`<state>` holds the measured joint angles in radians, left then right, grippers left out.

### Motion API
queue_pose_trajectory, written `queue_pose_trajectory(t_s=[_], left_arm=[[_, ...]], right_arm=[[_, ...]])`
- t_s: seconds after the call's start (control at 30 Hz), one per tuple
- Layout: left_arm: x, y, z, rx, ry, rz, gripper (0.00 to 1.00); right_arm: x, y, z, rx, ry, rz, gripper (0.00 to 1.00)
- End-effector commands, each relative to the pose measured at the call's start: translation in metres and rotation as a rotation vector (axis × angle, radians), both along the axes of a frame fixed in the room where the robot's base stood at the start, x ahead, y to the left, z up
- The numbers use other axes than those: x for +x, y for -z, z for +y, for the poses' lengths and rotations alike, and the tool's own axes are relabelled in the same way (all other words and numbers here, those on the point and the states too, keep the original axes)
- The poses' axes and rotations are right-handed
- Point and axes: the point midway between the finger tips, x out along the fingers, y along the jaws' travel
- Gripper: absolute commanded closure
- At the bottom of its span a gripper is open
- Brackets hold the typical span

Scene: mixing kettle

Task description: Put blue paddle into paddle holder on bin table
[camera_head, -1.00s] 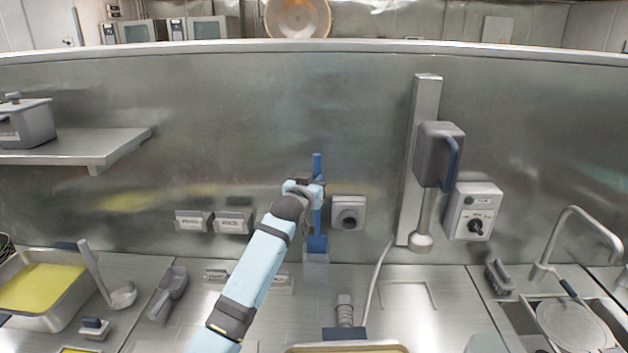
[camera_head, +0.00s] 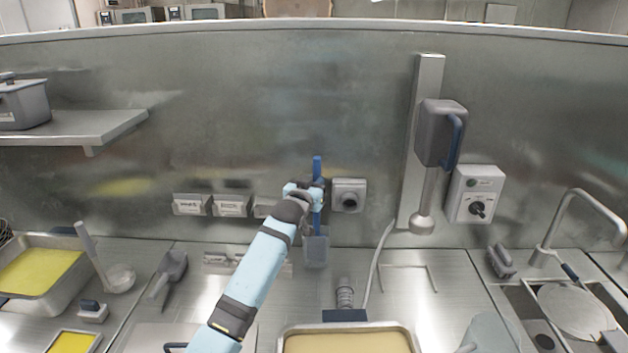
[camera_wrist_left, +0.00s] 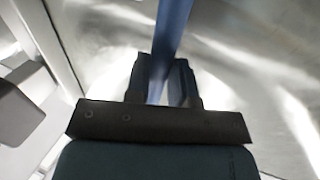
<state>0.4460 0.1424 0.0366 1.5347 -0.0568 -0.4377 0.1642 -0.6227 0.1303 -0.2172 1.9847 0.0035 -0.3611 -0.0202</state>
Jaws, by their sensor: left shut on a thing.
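The blue paddle (camera_head: 317,168) stands upright in the head view, in front of the steel back wall. My left gripper (camera_head: 317,194) is shut on its shaft. The shaft also shows in the left wrist view (camera_wrist_left: 172,25), running up from between the fingers (camera_wrist_left: 163,85). The paddle holder (camera_head: 315,252) is a grey, partly see-through box below the gripper. The paddle's lower end reaches into the holder's top and shows only faintly there. Whether it rests on the bottom I cannot tell. My right gripper is not in view.
A grey switch box (camera_head: 349,195) sits on the wall just right of the gripper. A hand blender (camera_head: 441,135) hangs further right. A tray (camera_head: 348,341) lies in front, with a dark-blue-edged brush (camera_head: 345,295) behind it. Label holders (camera_head: 231,205) are on the wall to the left.

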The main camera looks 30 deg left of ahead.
Motion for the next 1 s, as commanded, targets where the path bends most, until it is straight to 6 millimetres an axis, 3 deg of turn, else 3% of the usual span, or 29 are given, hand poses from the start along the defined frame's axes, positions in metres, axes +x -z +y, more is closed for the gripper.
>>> queue_pose_trajectory(t_s=[0.77, 0.8, 0.9, 1.0], left_arm=[[0.0001, 0.0042, 0.0003, 0.000, 0.000, -0.002, 1.00], [0.0001, 0.0042, 0.0004, 0.000, 0.000, -0.002, 0.68], [0.0001, 0.0043, 0.0003, 0.000, 0.000, -0.002, 0.48], [0.0001, 0.0044, 0.0004, 0.000, 0.000, -0.001, 0.48]], right_arm=[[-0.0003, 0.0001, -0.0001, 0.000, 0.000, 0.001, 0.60], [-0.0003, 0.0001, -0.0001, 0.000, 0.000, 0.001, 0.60], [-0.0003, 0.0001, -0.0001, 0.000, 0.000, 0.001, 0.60], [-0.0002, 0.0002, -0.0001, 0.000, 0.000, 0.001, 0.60]])
